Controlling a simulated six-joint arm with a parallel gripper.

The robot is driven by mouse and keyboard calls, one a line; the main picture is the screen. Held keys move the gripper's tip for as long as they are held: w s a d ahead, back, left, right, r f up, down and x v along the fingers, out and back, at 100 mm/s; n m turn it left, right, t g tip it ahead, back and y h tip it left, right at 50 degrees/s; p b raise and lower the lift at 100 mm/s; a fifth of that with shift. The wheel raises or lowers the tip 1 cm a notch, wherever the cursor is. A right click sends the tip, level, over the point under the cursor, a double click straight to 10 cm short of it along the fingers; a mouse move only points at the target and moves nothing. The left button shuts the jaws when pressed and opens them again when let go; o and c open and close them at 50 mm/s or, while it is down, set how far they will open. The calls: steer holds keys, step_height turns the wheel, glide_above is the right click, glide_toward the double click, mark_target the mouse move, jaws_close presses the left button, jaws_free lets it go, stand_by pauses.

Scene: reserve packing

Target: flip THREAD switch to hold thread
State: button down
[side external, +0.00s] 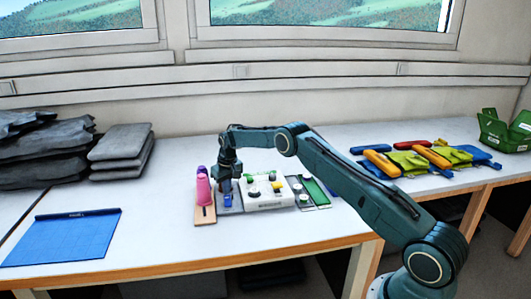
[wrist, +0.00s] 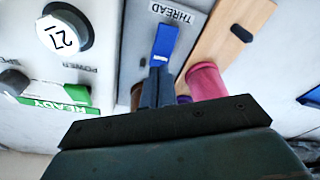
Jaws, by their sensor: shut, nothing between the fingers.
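The THREAD switch has a blue lever (wrist: 165,42) on a grey panel (wrist: 140,45) marked THREAD in the wrist view. In the side view the blue lever (side external: 228,200) shows low on the panel, just below my gripper (side external: 228,184). My gripper is shut and empty, and its fingertips (wrist: 157,75) are right at the lever's near end in the wrist view. I cannot tell whether they touch it. A pink thread spool (side external: 204,188) stands on a wooden board (side external: 204,215) beside the panel; the spool (wrist: 206,82) is partly hidden by my gripper in the wrist view.
A white control box (side external: 270,202) with knobs stands right of the panel, and a green strip (side external: 317,191) lies beyond it. A blue mat (side external: 60,237) lies at the left. Dark folded stacks (side external: 122,150) stand behind. Coloured packs (side external: 405,160) lie at the right.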

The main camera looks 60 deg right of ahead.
mark_target(227, 196)
steer(key=shift+f, duration=0.8)
stand_by(0.6)
steer(key=shift+r, duration=3.6)
